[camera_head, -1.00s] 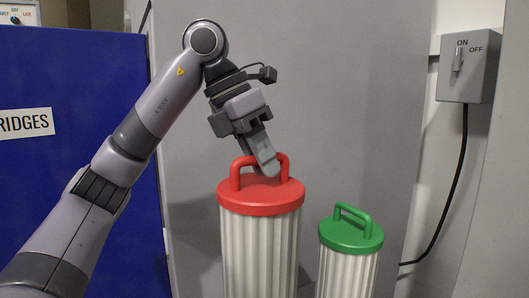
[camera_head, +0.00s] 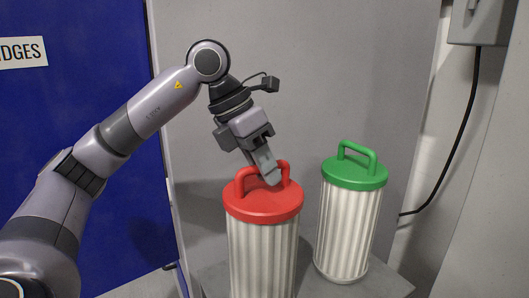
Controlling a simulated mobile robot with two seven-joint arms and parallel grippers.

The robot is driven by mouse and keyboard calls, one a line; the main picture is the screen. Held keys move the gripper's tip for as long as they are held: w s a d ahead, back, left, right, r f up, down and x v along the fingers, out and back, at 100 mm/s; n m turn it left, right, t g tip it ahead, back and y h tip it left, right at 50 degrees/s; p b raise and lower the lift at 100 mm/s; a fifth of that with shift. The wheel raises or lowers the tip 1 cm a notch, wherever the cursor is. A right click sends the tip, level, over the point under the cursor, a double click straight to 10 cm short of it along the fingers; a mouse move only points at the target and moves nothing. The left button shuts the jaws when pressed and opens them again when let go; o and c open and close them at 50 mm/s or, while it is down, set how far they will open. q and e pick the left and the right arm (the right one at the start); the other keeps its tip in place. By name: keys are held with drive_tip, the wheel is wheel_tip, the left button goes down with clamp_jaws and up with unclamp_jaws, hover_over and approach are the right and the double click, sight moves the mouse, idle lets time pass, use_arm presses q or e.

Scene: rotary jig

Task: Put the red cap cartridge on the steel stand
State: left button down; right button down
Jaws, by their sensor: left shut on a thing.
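The red cap cartridge has a red lid with a loop handle (camera_head: 262,201) and a ribbed whitish body (camera_head: 263,255). It is upright at the bottom centre, and its base is cut off by the picture's lower edge. My left gripper (camera_head: 270,178) is shut on the lid's handle from above. A grey flat surface (camera_head: 385,284), perhaps the steel stand, shows at the bottom right. I cannot tell whether the red cap cartridge touches it. My right gripper is out of view.
A green cap cartridge (camera_head: 347,225) stands upright on the grey surface, close to the right of the red one. A grey panel (camera_head: 330,70) rises behind. A blue panel (camera_head: 85,120) is on the left. A switch box (camera_head: 480,20) with a black cable is at upper right.

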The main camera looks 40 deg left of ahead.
use_arm(q)
drive_tip(key=shift+f, duration=0.1)
drive_tip(key=c, duration=1.4)
unclamp_jaws()
drive_tip(key=shift+f, duration=0.15)
drive_tip(key=o, duration=0.4)
drive_tip(key=p+v, duration=0.3)
drive_tip(key=v, duration=0.9)
